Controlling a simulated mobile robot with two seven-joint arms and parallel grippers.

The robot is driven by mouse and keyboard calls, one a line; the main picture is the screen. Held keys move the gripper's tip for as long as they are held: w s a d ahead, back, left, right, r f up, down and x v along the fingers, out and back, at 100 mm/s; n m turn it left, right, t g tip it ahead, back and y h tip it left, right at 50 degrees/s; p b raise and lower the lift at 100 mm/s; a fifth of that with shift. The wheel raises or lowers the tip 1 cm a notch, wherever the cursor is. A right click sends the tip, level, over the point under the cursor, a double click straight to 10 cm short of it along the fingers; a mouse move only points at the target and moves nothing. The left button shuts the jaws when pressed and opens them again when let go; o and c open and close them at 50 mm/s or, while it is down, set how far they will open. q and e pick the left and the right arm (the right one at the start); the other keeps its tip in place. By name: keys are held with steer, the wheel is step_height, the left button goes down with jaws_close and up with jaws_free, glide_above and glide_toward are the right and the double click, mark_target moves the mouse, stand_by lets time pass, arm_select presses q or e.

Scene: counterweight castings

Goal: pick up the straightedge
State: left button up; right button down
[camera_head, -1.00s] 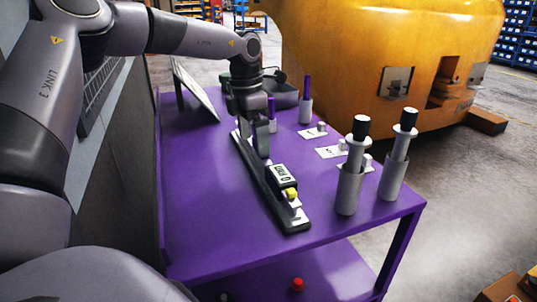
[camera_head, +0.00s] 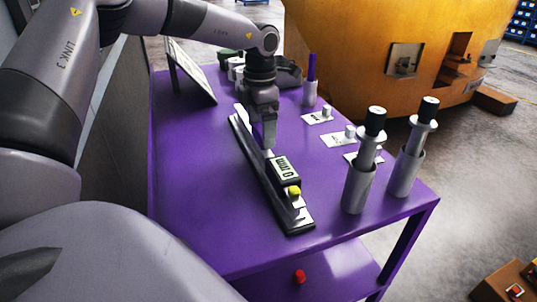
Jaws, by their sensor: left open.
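The straightedge appears to be the long silver strip (camera_head: 239,111) lying along a narrow black base (camera_head: 256,164) on the purple table. A dark gauge with a digital display (camera_head: 284,168) and a yellow knob (camera_head: 294,191) sits on its near half. My left gripper (camera_head: 267,145) points down at the strip's middle, just behind the gauge, and hides part of the strip. It is open; I cannot tell whether its fingers touch the strip. My right gripper is not in view.
Two grey cylinders with black-topped plungers (camera_head: 359,184) (camera_head: 405,172) stand at the table's right. Small blocks on white cards (camera_head: 338,140) and a purple-handled tool in a holder (camera_head: 310,93) are behind them. A tilted panel (camera_head: 191,72) stands at the back left. The table's left front is clear.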

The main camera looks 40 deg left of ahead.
arm_select(q)
steer(key=shift+f, duration=0.8)
steer(key=c, duration=1.3)
steer(key=shift+w, duration=0.1)
steer(key=shift+r, duration=0.1)
step_height(320, 180, up, 20)
steer(key=shift+p, duration=0.35)
